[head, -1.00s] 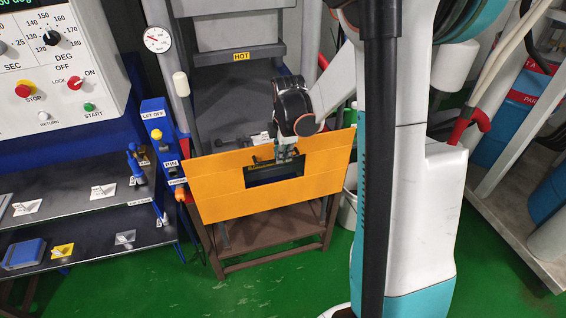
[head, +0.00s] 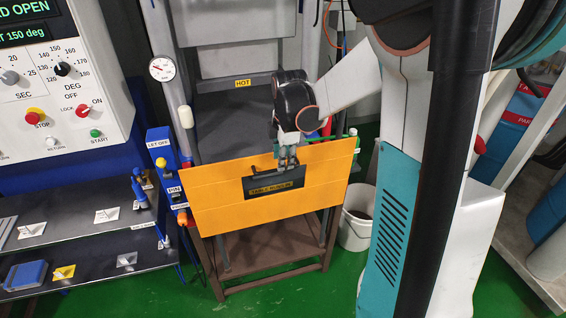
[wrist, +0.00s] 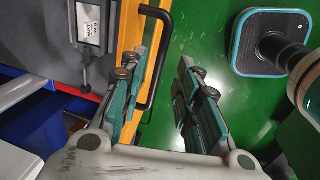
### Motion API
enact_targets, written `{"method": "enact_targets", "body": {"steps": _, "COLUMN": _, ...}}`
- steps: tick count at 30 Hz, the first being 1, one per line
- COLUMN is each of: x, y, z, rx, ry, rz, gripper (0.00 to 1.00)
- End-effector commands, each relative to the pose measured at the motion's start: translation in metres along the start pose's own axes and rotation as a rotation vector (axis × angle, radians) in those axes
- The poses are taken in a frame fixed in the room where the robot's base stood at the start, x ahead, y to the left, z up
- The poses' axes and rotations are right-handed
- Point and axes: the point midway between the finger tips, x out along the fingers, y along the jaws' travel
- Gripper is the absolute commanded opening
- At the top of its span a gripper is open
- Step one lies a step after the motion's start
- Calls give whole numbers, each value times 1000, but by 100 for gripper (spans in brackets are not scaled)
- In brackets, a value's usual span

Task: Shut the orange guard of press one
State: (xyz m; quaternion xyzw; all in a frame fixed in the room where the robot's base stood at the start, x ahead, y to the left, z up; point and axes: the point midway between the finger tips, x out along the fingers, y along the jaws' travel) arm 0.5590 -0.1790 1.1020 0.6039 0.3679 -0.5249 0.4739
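The orange guard (head: 215,197) of the press is a wide panel, tilted in the head view, across the press front above a brown stand. Its middle has a dark window (head: 274,185) with a yellow strip of lettering in it. My gripper (head: 287,162) is at the guard's upper edge, just above the window. In the wrist view a black bar handle (wrist: 153,60) stands off the orange guard edge (wrist: 130,35). My gripper (wrist: 163,62) is open there, with the handle between its fingers, close to the left one. Contact cannot be told.
The control panel (head: 60,75) and a dark shelf (head: 85,225) with small parts stand left. A blue post (head: 160,150) with a yellow knob stands close to the guard's left end. A white bucket (head: 355,225) is at right. Green floor (head: 270,300) is clear in front.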

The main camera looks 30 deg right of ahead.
Motion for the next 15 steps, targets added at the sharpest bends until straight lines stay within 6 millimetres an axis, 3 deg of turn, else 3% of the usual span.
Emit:
{"method": "enact_targets", "body": {"steps": 9, "x": -63, "y": -1, "z": 0, "rx": 0, "ry": 0, "rz": 0, "gripper": 30}}
{"method": "enact_targets", "body": {"steps": 15, "x": -84, "y": 0, "z": 0, "rx": 0, "ry": 0, "rz": 1, "gripper": 30}}
